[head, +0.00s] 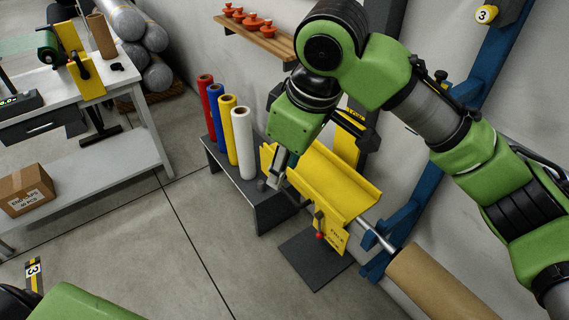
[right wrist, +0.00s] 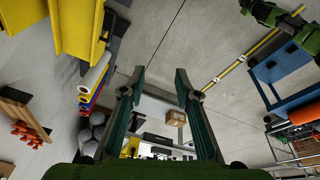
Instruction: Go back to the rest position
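My right arm comes in from the right in the head view, bent over the yellow trough-shaped holder (head: 335,182). My right gripper (head: 274,172) hangs beside the left end of that holder, near the white roll. In the right wrist view the right gripper (right wrist: 160,72) has its two fingers apart, with only floor seen between the tips. It is open and empty. A green part of my left arm shows at the bottom left of the head view; its gripper is not seen there. Green arm parts also show at the top right of the right wrist view, with no clear gripper.
Red, blue, yellow and white rolls (head: 242,143) stand on a low dark bench (head: 272,214). A brown roll (head: 435,285) sits on a shaft at the lower right. A blue frame (head: 484,75) runs along the wall. A workbench (head: 140,105) stands left; the floor between is clear.

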